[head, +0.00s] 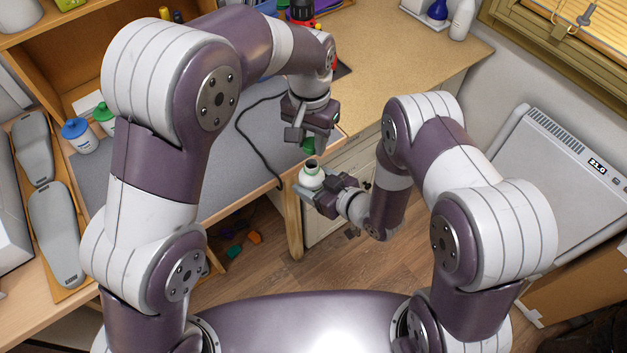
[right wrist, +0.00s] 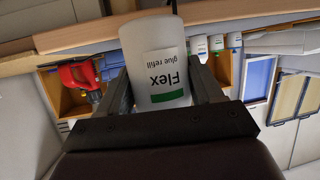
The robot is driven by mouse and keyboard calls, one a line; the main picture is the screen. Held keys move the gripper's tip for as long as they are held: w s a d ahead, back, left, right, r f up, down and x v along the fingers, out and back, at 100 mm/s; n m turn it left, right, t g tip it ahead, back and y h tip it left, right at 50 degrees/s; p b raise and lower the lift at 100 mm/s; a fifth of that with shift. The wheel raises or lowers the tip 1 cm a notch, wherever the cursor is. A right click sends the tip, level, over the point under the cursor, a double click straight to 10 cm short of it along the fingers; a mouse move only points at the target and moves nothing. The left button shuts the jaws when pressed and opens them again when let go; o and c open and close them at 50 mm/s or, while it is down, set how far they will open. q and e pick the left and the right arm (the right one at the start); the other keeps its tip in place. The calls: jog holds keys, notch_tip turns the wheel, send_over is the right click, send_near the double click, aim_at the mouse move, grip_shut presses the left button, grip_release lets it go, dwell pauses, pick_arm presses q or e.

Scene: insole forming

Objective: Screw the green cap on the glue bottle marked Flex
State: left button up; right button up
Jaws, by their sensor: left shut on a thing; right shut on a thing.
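The glue bottle (head: 311,176) is white with an open dark mouth. My right gripper (head: 324,197) is shut on it and holds it in front of the table edge, over the floor. My left gripper (head: 308,138) is shut on the green cap (head: 308,146), just above the bottle mouth. The cap and the mouth look apart. The gripper partly hides the cap.
On the table, a blue-capped bottle (head: 80,136) and a green-capped bottle (head: 105,118) stand at the left. Grey insole forms (head: 55,225) lie beside them. A dark cable (head: 256,145) crosses the grey mat (head: 228,165). A white heater (head: 560,190) stands at the right.

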aim_at(311, 165)
pick_arm(q)
jog(key=shift+f, duration=1.65)
jog(key=shift+s, duration=0.1)
jog(key=shift+f, duration=0.9)
jog(key=shift+f, duration=0.5)
